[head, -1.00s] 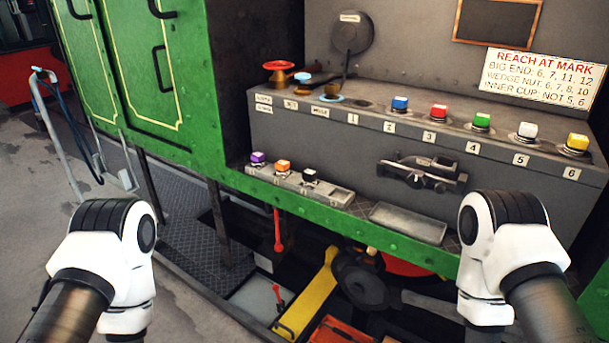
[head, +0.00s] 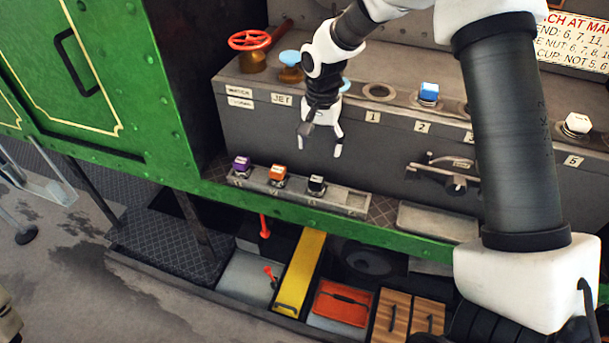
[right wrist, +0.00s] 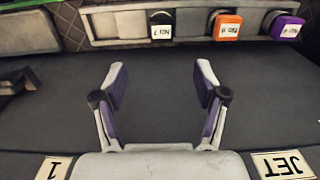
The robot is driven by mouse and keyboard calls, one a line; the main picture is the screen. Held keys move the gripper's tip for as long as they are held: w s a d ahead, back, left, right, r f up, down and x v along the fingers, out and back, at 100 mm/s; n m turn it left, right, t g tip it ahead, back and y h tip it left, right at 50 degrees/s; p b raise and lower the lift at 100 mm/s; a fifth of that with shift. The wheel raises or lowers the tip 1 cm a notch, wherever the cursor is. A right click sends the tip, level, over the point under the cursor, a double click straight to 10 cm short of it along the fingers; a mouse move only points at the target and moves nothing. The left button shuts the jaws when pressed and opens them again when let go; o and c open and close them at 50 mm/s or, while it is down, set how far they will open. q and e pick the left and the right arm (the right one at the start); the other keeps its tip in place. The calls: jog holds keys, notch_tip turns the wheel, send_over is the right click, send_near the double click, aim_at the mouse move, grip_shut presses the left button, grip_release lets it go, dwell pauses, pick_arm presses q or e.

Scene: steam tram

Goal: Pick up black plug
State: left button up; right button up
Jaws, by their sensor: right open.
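My right gripper (head: 320,143) is open and empty, pointing down, a little above and behind the black plug, in front of the grey box face. In the right wrist view the black plug (right wrist: 161,25) is at the top, beyond the open fingers (right wrist: 160,78) and roughly centred between them. It is apart from them. My left gripper is not in view.
The grey box (head: 250,120) behind the rack carries a blue plug (head: 429,93), a white plug (head: 576,124) and a red handwheel (head: 250,40). A metal latch (head: 440,172) and an empty shallow tray (head: 437,221) lie right of the rack. My right arm hides part of the box.

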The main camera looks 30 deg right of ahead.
aim_at(317, 177)
jog(key=f, duration=0.2)
jog(key=s+f, duration=0.1)
jog(key=f, duration=0.1)
jog(key=shift+p, duration=0.4)
jog(key=f, duration=0.1)
jog(key=w+f, duration=0.1)
jog(key=f, duration=0.2)
jog(key=shift+w+a+p, duration=0.15)
jog(key=shift+a+p, duration=0.15)
jog(key=shift+p, duration=0.05)
jog(key=f, duration=0.2)
jog(key=f+p, duration=0.1)
jog(key=shift+s+d+f, duration=0.2)
jog(key=shift+s, duration=0.1)
jog(key=shift+w+f, duration=0.2)
jog(key=shift+f, duration=0.05)
jog(key=shift+r, duration=0.1)
grip_shut()
